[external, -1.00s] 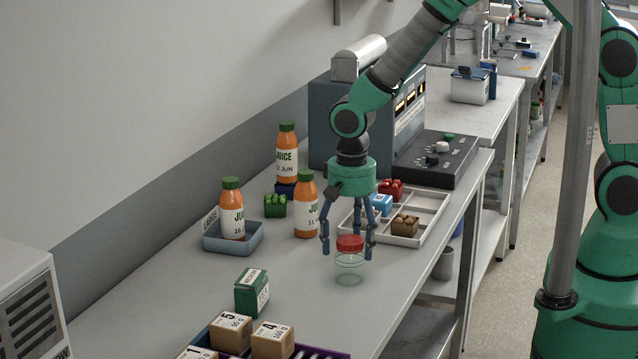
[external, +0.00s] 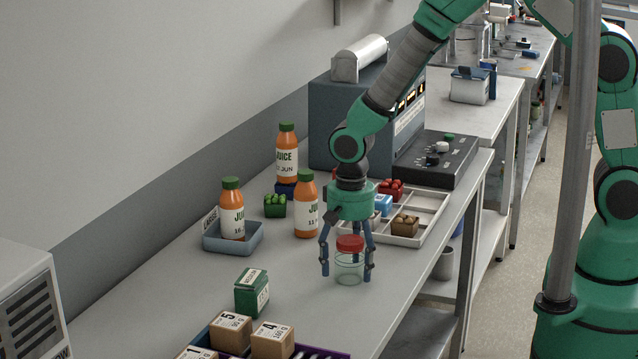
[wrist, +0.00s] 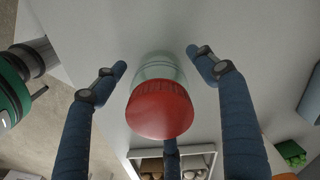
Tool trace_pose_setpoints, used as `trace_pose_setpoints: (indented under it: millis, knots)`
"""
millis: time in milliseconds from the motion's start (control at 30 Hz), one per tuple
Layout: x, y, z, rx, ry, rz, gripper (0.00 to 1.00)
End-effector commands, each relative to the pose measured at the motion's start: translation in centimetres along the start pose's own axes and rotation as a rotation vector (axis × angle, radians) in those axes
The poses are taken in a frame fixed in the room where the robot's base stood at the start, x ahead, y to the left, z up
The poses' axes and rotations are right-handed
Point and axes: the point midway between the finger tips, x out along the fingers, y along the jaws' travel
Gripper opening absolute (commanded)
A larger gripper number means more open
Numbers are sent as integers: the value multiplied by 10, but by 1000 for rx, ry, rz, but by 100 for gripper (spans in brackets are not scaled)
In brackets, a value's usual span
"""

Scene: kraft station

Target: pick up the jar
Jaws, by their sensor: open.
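The jar (external: 349,271) is clear with a red lid (external: 350,243) and stands upright on the grey bench. My gripper (external: 347,272) points down over it with its blue fingers spread around the jar. The fingers are open and reach down beside the jar's body. In the wrist view the red lid (wrist: 160,109) fills the middle, with one finger on each side and a third partly hidden behind the lid. Gaps show between the jar and the two side fingers. I cannot tell whether the third finger touches it.
Orange juice bottles (external: 306,205) stand to the left behind the jar, one in a blue tray (external: 218,243). A white divided tray (external: 425,222) is behind my gripper. A green box (external: 251,292) sits at the front left. The bench right of the jar is narrow, ending at its edge.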

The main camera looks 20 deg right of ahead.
Motion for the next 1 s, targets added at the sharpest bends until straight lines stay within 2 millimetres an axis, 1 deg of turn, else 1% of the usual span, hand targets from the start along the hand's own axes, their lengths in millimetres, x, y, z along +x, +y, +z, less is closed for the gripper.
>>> trace_pose_setpoints:
  millis: [100,600,867,900,1000]
  knots:
    - [3,0,0,0,0,0,72]
    - [3,0,0,0,0,0,72]
    - [3,0,0,0,0,0,20]
    - [3,0,0,0,0,-1,18]
    - [3,0,0,0,0,-1,18]
